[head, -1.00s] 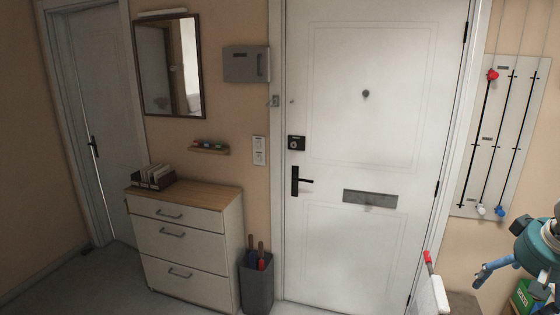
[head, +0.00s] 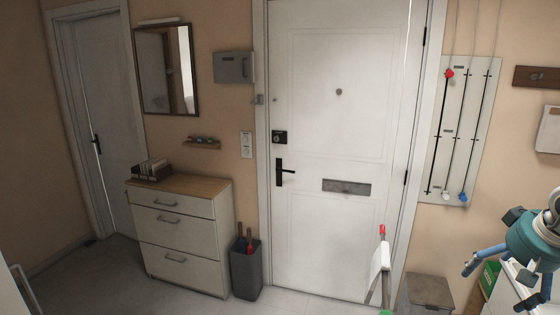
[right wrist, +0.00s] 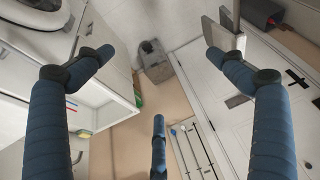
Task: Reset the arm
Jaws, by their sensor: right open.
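My right gripper (head: 496,284), teal with blue fingers, is at the lower right of the head view. In the right wrist view its blue fingers (right wrist: 160,78) are spread wide with nothing between them, so it is open and empty. My left gripper is in neither view.
A white door (head: 340,130) fills the middle, with a drawer cabinet (head: 180,240) and a dark bin (head: 246,272) to its left. A red-tipped white folding object (head: 380,262) stands before the door. A grey box (head: 428,292) and white appliance (right wrist: 30,22) are near my right gripper.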

